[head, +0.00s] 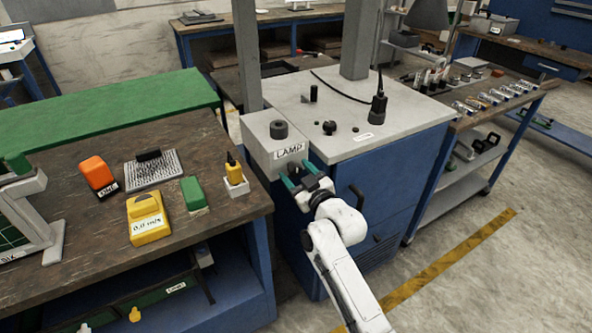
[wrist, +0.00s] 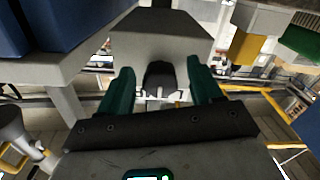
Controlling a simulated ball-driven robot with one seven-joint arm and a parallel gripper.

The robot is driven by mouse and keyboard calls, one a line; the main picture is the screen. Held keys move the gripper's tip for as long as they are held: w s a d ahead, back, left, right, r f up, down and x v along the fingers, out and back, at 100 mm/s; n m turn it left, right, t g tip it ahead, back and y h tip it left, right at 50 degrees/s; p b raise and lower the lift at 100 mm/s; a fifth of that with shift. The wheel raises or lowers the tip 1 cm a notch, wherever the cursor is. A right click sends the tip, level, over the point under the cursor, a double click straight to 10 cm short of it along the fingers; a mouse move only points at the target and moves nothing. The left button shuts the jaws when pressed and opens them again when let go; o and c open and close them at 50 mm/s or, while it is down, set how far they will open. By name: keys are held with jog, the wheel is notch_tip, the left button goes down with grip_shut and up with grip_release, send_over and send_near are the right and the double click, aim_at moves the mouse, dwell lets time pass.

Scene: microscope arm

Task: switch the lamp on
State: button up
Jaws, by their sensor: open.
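The grey lamp box (head: 262,150) with the label LAMP (head: 290,151) stands at the left edge of the grey cabinet. A dark round knob (head: 279,129) sits on its top. My gripper (head: 300,176) is open, with its green fingers just below and in front of the label. In the wrist view the grey box (wrist: 160,38) is ahead of my gripper (wrist: 160,72). A dark rounded part (wrist: 160,76) shows between the two spread fingers; I cannot tell whether they touch it. My gripper hides part of the box's lower front in the head view.
The grey cabinet top (head: 345,140) carries small dark knobs and a black handset (head: 378,107). A wooden bench (head: 100,220) with a yellow meter (head: 148,218) and an orange device (head: 98,173) is close on the left. Grey posts rise behind the box.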

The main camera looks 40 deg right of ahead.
jog(key=shift+w+d, duration=0.1)
jog(key=shift+w, duration=0.25)
jog(key=shift+c, duration=0.2)
jog(key=c, duration=1)
